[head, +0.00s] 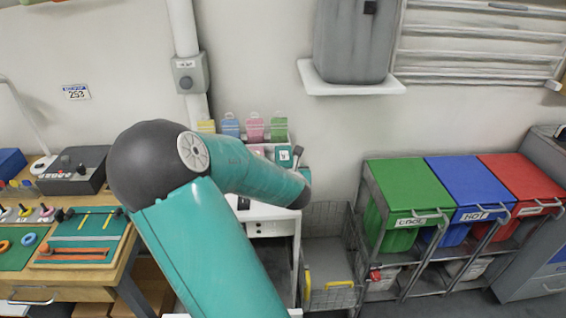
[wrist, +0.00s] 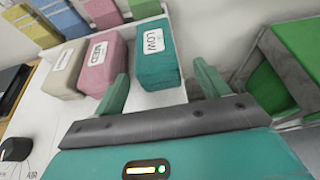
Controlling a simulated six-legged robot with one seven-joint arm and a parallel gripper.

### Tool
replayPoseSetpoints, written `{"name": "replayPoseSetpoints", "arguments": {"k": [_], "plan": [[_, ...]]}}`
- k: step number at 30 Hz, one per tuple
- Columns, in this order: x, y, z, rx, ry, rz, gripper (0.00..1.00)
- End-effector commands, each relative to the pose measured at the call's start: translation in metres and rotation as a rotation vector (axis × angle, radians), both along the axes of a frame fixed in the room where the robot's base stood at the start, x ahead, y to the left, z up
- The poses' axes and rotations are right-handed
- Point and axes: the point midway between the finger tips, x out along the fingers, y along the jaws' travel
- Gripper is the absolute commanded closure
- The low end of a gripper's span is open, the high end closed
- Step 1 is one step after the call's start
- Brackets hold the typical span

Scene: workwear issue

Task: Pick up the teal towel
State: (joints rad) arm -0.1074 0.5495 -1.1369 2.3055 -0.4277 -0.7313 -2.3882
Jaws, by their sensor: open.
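The teal towel (wrist: 157,72) is a folded block with a white label reading LOW. It stands at the right end of a row on a white surface in the wrist view, and part of it shows beyond my arm in the head view (head: 283,160). My gripper (wrist: 161,76) is open and empty. Its two fingers point toward the teal towel, one toward the left side and one toward the right in the picture. I cannot tell how much gap is left in depth.
A pink towel (wrist: 102,65) labelled MED stands just left of the teal one, with a beige towel (wrist: 66,75) beyond it. Coloured bundles (wrist: 65,20) stand behind. The green bin (head: 408,185) is to the right.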

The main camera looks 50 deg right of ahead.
Motion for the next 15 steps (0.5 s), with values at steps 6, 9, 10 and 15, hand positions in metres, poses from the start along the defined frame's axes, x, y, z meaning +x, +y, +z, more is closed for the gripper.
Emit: {"name": "replayPoseSetpoints", "arguments": {"k": [6, 9, 10, 15], "plan": [[0.016, -0.014, -0.009, 0.0, 0.0, 0.001, 0.25], [0.022, -0.018, -0.012, 0.0, 0.001, 0.004, 0.25], [0.024, -0.02, -0.014, -0.001, 0.001, 0.003, 0.25], [0.041, -0.036, -0.025, -0.001, 0.001, 0.002, 0.25]]}}
